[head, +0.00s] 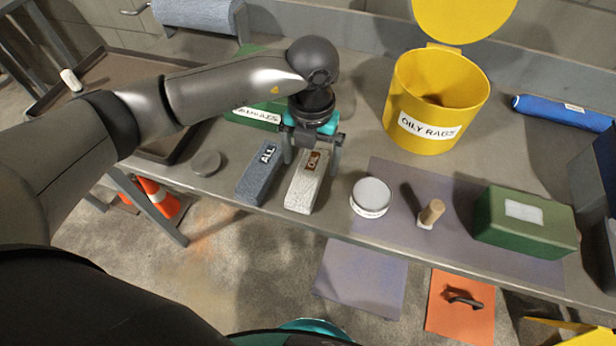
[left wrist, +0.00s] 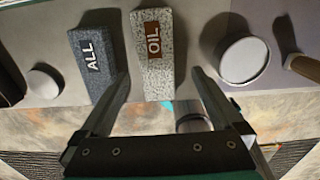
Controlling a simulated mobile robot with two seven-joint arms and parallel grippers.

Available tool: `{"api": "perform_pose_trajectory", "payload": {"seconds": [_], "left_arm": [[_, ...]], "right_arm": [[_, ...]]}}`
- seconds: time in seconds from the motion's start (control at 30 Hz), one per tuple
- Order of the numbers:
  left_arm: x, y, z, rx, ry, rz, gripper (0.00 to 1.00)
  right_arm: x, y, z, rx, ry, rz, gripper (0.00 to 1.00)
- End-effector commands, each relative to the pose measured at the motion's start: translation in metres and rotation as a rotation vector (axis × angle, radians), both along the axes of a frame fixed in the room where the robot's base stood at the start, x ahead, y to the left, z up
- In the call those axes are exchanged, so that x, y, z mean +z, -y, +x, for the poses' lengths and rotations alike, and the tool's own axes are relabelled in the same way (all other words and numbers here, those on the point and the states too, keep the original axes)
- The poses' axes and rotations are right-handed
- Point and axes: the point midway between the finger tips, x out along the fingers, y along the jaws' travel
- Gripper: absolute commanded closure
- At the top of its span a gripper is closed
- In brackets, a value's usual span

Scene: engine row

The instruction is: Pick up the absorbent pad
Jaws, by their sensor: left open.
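Two soft-looking blocks lie side by side on the bench. One is speckled pale grey with a brown OIL label (head: 302,192); the other is dark blue-grey with an ALL label (head: 258,183). I cannot tell from the labels which one is the absorbent pad. My left gripper (head: 312,160) is open, pointing down over the OIL block. In the left wrist view the OIL block (left wrist: 153,80) shows between the open fingers, and the ALL block (left wrist: 93,62) lies to the left of it. The far end of the OIL block is partly covered in the head view. My right gripper is not in view.
A round white tin (head: 371,198), a wooden-handled tool (head: 431,212) and a green box (head: 525,225) stand to the right. A yellow OILY RAGS bin (head: 428,100) is behind. A grey disc (head: 206,163) lies left. The bench's front edge is close to the blocks.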

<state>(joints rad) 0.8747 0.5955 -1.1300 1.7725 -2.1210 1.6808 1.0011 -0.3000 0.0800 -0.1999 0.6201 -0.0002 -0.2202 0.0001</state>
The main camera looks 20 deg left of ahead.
Motion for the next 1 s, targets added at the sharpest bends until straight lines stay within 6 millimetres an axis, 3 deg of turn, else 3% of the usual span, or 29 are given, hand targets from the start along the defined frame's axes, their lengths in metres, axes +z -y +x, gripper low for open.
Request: {"api": "perform_pose_trajectory", "payload": {"seconds": [0.17, 0.43, 0.73, 1.0], "left_arm": [[-0.013, -0.002, 0.000, 0.001, -0.001, 0.000, 0.00], [-0.051, -0.006, 0.000, 0.000, -0.002, -0.001, 0.00], [-0.055, -0.006, 0.001, -0.001, 0.001, -0.001, 0.00], [-0.055, -0.006, 0.001, -0.001, 0.001, -0.001, 0.29]], "right_arm": [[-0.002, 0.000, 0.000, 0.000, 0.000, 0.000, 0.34], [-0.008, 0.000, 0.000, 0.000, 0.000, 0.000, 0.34], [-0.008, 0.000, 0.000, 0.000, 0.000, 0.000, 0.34], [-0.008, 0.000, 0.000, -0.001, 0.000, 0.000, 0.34]]}}
